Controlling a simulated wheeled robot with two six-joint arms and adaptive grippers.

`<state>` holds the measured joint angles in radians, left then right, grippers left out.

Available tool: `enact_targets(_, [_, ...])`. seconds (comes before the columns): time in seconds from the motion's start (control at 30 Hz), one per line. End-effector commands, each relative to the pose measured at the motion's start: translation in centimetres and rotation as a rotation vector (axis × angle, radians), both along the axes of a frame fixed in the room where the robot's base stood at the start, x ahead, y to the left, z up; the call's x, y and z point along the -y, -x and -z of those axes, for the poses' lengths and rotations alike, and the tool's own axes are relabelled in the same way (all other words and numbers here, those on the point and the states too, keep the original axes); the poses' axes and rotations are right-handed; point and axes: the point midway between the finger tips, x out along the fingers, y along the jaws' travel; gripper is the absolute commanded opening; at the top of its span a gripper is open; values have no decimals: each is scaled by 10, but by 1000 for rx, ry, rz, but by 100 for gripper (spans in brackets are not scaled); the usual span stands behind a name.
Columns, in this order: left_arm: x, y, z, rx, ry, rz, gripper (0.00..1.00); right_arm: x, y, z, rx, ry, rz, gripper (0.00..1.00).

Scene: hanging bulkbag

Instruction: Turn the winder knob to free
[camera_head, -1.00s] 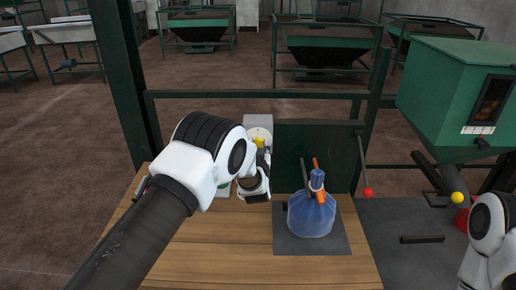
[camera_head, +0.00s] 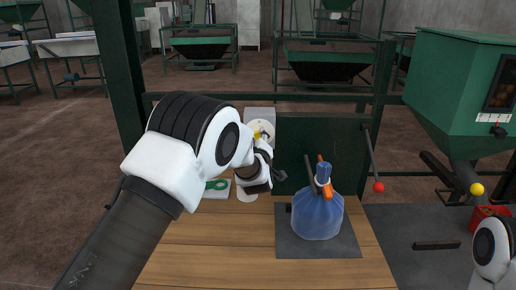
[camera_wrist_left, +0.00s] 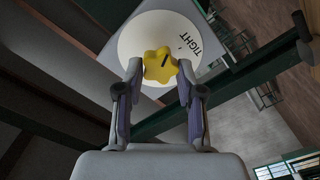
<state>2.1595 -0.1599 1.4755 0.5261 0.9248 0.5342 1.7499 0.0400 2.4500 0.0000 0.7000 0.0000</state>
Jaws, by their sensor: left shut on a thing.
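The winder knob (camera_wrist_left: 159,65) is a yellow, star-shaped knob with a dark pointer line. It sits on a round white dial (camera_wrist_left: 140,36) with the word TIGHT printed beside it; the pointer line leans toward that side. In the wrist view my left gripper (camera_wrist_left: 157,74) has its two fingers on either side of the knob and is shut on it. In the head view the left gripper (camera_head: 262,150) partly covers the dial (camera_head: 262,126) on its grey box. No FREE marking is visible. My right gripper is out of view; only part of that arm shows at the lower right.
A blue bag (camera_head: 317,217) with a gathered neck and orange clip stands on a dark mat (camera_head: 345,247). A red-ball lever (camera_head: 378,187) hangs to its right. A green hopper (camera_head: 455,85) stands right. The front wooden tabletop (camera_head: 220,255) is clear.

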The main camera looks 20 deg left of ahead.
Motion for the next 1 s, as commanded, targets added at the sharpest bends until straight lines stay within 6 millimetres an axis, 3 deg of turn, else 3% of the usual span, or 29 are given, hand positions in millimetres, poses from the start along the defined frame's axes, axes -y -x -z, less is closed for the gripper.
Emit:
enact_targets(0.03, [1,0,8,9,38,1,3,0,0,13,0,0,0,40])
enact_targets(1.0, [1,0,9,269,923,8,3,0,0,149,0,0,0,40])
